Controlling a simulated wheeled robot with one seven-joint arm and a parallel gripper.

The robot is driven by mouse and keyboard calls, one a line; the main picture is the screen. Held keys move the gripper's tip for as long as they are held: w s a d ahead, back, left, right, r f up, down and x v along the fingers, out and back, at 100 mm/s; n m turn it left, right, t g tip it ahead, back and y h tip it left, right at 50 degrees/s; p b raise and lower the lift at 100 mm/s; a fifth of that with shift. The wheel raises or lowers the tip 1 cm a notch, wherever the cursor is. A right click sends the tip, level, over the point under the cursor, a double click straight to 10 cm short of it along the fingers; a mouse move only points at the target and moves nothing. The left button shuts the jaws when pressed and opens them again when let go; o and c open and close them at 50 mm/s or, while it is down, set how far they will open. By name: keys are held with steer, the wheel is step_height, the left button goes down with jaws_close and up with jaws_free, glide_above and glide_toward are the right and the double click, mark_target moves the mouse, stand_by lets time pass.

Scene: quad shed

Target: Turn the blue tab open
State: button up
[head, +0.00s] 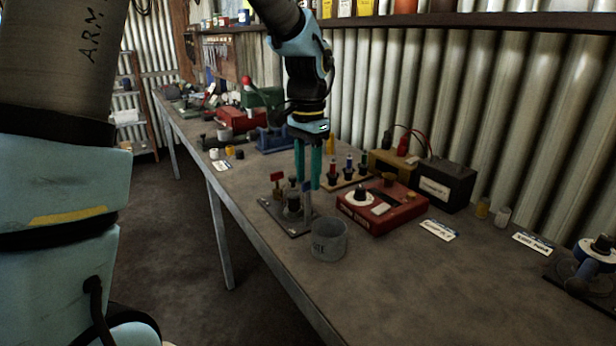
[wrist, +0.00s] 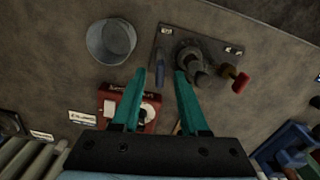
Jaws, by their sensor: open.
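The blue tab (head: 307,188) stands upright on a small dark plate (head: 271,207) at the bench's front edge. Whether a finger touches the blue tab I cannot tell.
A grey metal cup (head: 329,240) stands close in front of the plate. A red box with knobs (head: 382,208) is to the right, with a wooden rack (head: 346,180) of coloured plugs behind. A black battery (head: 446,185) stands farther right.

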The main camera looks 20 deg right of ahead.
step_height(320, 180, up, 10)
steer(key=b, duration=0.1)
stand_by(0.6)
steer(key=w+a+f+n, duration=0.1)
steer(key=a+f+n, duration=0.25)
steer(key=a, duration=0.35)
steer(key=w+a+f+n, duration=0.2)
steer(key=a+f, duration=0.3)
steer(key=a, duration=0.2)
steer(key=s+a+f+n, duration=0.3)
steer(key=a+f, duration=0.1)
steer(key=a, duration=0.4)
steer(key=s+a+f+n+t, duration=0.1)
steer(key=s+a+f+n, duration=0.3)
steer(key=a, duration=0.4)
steer(key=shift+t, duration=0.3)
